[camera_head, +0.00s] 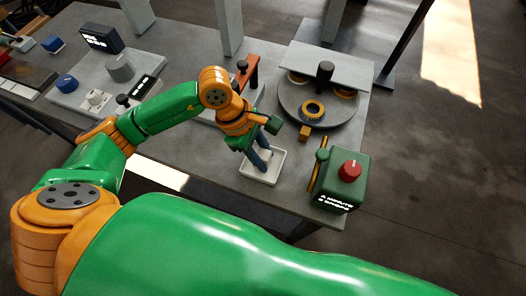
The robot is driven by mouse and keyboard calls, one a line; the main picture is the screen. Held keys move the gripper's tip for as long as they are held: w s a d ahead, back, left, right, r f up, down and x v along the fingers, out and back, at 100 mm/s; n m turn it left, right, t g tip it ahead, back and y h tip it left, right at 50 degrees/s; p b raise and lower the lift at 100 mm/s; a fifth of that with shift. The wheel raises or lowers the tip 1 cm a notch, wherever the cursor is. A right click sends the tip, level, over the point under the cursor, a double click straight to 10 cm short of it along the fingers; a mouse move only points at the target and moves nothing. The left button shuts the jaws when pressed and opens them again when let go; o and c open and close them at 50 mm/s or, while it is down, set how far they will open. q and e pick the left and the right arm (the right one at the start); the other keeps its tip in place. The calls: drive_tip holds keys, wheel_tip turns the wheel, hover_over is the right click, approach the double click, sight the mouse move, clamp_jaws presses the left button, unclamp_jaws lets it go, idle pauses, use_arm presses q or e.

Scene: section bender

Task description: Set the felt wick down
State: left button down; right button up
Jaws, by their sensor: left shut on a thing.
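My left gripper (262,157) reaches down over a small white tray (246,174) near the front edge of the table. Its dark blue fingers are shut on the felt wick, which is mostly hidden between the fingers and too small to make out. The fingertips are low, at or just above the tray floor; I cannot tell whether the wick touches it. My right gripper is not in view.
Right of the tray stands a green box (341,192) with a red knob. Behind it is a round dark turntable (339,112) with orange rings and a small orange block (305,132) in front. Grey control units (112,77) stand at the left.

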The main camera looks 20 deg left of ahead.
use_arm(q)
drive_tip(key=shift+f+b, duration=0.3)
drive_tip(key=shift+b, duration=0.1)
drive_tip(key=c, duration=0.5)
unclamp_jaws()
drive_tip(key=shift+r, duration=0.1)
drive_tip(key=shift+c, duration=0.2)
drive_tip(key=shift+r+p, duration=0.35)
drive_tip(key=shift+p, duration=0.1)
drive_tip(key=shift+w+a+r, duration=0.1)
drive_tip(key=shift+r, duration=0.15)
drive_tip(key=b+v, duration=0.2)
drive_tip(key=v, duration=0.9)
drive_tip(key=shift+r, duration=0.25)
